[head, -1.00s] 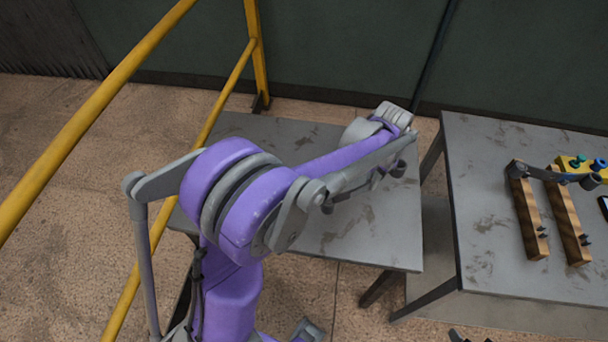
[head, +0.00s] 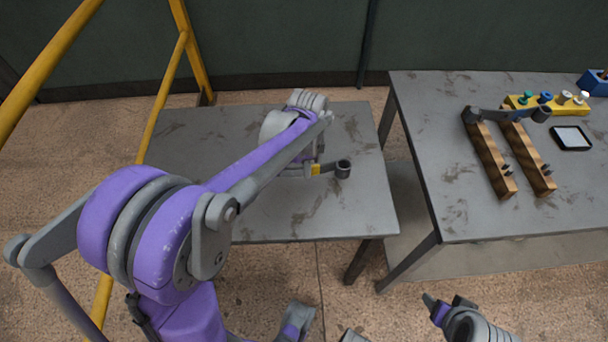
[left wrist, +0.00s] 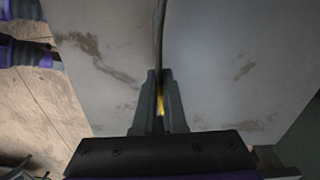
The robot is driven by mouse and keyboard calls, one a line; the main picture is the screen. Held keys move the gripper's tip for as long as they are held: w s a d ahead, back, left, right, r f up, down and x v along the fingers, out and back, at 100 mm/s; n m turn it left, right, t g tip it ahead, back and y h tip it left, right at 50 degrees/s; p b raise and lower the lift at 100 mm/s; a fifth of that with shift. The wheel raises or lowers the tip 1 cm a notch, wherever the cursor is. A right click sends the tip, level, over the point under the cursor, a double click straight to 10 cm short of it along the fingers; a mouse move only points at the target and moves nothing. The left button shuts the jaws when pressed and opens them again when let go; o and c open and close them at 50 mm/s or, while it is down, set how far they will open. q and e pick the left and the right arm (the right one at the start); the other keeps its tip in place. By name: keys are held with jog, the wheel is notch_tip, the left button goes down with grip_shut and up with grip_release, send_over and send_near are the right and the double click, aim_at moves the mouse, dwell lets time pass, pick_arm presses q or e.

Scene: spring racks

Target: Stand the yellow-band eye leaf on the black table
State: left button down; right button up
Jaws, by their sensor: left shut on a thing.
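My left gripper (head: 313,167) is shut on the yellow-band eye leaf over the left table (head: 270,215), which looks dark grey. The leaf's yellow band (head: 316,169) shows at the jaws, and its dark eye (head: 343,169) sticks out to the right, its opening facing up. In the left wrist view, the fingers (left wrist: 158,92) pinch the leaf; its strip (left wrist: 159,40) looks thin, edge-on, with yellow between the fingers. The arm hides the rest of the leaf. I cannot tell whether it touches the tabletop. My right gripper (head: 447,302) is low in the head view, its jaws unclear.
The right table (head: 440,190) holds two wooden blocks (head: 491,155) with another dark leaf (head: 505,115) across them, a yellow block with colored knobs (head: 522,102), a small framed panel (head: 571,138) and a blue bin (head: 594,83). A yellow rail (head: 165,95) stands left. The left table's front is clear.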

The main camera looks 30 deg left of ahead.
pick_arm(q)
jog(key=shift+f, duration=1.9)
jog(key=shift+b, duration=0.3)
jog(key=c, duration=1.4)
grip_release()
jog(key=shift+f, duration=0.2)
jog(key=shift+c, duration=0.2)
jog(key=o, duration=0.5)
jog(key=shift+c, duration=0.2)
